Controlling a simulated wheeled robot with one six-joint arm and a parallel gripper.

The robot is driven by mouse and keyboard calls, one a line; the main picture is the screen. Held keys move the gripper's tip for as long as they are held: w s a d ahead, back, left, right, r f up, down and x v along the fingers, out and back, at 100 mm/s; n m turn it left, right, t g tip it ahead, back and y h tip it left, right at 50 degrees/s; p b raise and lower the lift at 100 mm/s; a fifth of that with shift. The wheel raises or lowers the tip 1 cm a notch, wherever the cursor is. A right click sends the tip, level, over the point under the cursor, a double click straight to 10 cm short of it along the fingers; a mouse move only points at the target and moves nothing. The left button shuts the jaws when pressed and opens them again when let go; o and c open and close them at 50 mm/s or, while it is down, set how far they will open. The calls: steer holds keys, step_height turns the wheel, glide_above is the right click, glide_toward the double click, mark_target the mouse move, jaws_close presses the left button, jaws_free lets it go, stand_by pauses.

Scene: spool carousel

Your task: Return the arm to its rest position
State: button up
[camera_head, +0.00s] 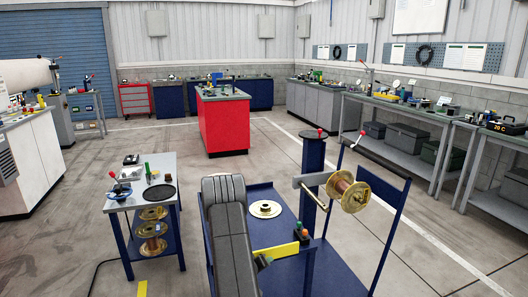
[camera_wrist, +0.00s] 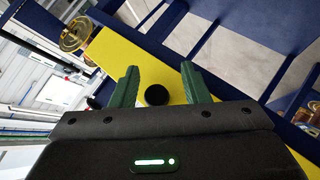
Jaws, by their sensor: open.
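My arm rises in the front middle of the head view, and my gripper (camera_head: 264,260) shows only in part beside it, near a yellow bar (camera_head: 285,250). In the wrist view my gripper (camera_wrist: 157,80) has its two green fingers apart, with nothing held between them. The yellow bar (camera_wrist: 112,62) and a round black knob (camera_wrist: 157,95) lie beyond the fingers. I cannot tell how far they are from the fingertips. A brass-coloured spool (camera_head: 347,192) hangs on an arm of the blue carousel stand (camera_head: 313,165); a gold spool also shows in the wrist view (camera_wrist: 76,34).
A small table (camera_head: 137,197) at left carries tools, with spools on its lower shelf. A red cabinet (camera_head: 222,125) stands behind. Open floor lies between the small table and the cabinet.

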steer(key=shift+s+d+f+m+t+b, duration=0.15)
steer(key=shift+f+m+t+b, duration=0.35)
steer(key=shift+b, duration=1.75)
steer(key=shift+s+a+f+m+t+b, duration=0.25)
steer(key=shift+t+b, duration=0.4)
steer(key=shift+b, duration=1.65)
steer(key=shift+d+f+m+t+b, duration=0.25)
steer(key=shift+f+t+b, duration=0.25)
steer(key=shift+b, duration=1.75)
steer(key=t+b, duration=0.1)
steer(key=b, duration=0.1)
steer(key=shift+f+m+b, duration=0.15)
steer(key=shift+m+b, duration=0.15)
steer(key=t+b, duration=0.1)
steer(key=b, duration=0.3)
steer(key=shift+f+m, duration=0.3)
steer(key=shift+m, duration=0.1)
steer(key=shift+s+t+h+b, duration=0.1)
steer(key=shift+t+h+b, duration=0.2)
steer(key=shift+b, duration=0.15)
steer(key=shift+r, duration=0.2)
